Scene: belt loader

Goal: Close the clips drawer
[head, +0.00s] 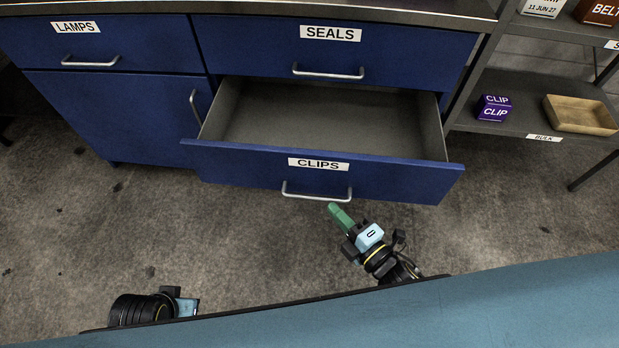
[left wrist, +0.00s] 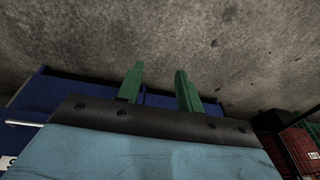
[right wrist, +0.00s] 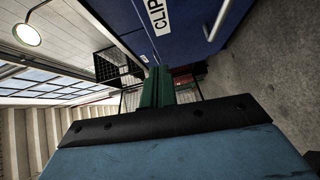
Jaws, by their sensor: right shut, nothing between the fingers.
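The clips drawer (head: 400,180) is blue with a white CLIPS label and a metal bar handle (head: 316,192). It is pulled well out of the cabinet, and its grey inside looks empty. My right gripper (head: 334,208), with green fingers, is shut and empty just in front of the drawer, close to the right end of its handle. In the right wrist view the shut fingers (right wrist: 158,88) point along the blue drawer front (right wrist: 190,25). My left gripper shows its green fingers apart and empty in the left wrist view (left wrist: 158,82); in the head view its fingers are hidden.
The seals drawer (head: 400,55) above and the lamps drawer (head: 130,45) at left are shut. A cabinet door (head: 120,120) is left of the open drawer. A shelf at right holds a purple clip box (head: 494,108) and a wooden tray (head: 580,128). Floor in front is clear.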

